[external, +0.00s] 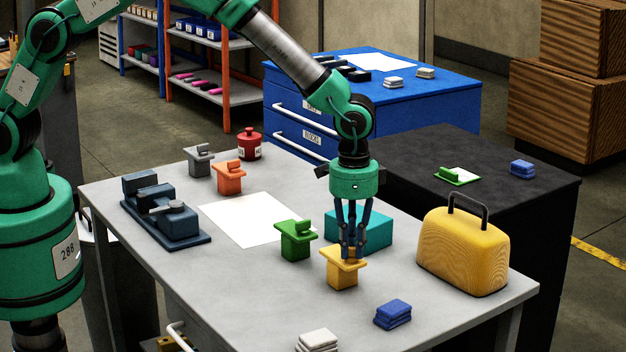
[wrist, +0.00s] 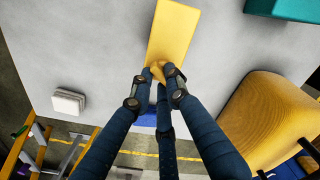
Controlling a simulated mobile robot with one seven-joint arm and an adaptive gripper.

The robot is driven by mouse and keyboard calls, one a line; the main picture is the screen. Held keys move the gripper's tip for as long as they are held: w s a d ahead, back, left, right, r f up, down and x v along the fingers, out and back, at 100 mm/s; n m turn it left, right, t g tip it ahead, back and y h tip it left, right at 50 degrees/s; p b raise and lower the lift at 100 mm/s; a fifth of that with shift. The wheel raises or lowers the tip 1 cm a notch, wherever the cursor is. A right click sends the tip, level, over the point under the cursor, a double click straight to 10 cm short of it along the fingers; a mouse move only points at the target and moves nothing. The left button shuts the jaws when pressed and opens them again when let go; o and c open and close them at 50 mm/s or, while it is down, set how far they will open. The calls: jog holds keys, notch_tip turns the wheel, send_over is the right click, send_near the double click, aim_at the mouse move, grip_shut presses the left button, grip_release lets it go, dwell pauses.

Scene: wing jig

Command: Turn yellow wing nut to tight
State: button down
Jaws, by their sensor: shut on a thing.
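The yellow jig (external: 342,274) stands on the grey table near its front right. Its yellow wing nut (wrist: 157,70) shows only in part between my fingers in the wrist view; how far it is turned cannot be told. My gripper (external: 352,250) points straight down over the yellow jig, with its fingers closed around the wing nut. In the wrist view the fingertips (wrist: 158,80) meet at the nut, at the edge of the yellow top plate (wrist: 174,30).
A green jig (external: 296,240) stands just left of the yellow one. A teal block (external: 372,232) is close behind my fingers. A yellow case with a handle (external: 462,255) stands to the right. Blue pads (external: 393,314) and white pads (external: 317,341) lie in front.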

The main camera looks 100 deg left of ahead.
aim_at(350, 248)
jog(key=m+p, duration=0.1)
jog(key=m, duration=0.4)
jog(key=shift+s+r+m+p, duration=0.1)
jog(key=shift+m+p, duration=0.55)
jog(key=shift+m, duration=1.95)
dwell(0.5)
jog(key=c, duration=1.7)
grip_release()
jog(key=shift+o, duration=0.2)
jog(key=shift+r, duration=0.1)
notch_tip(350, 248, up, 12)
jog(key=shift+f, duration=0.2)
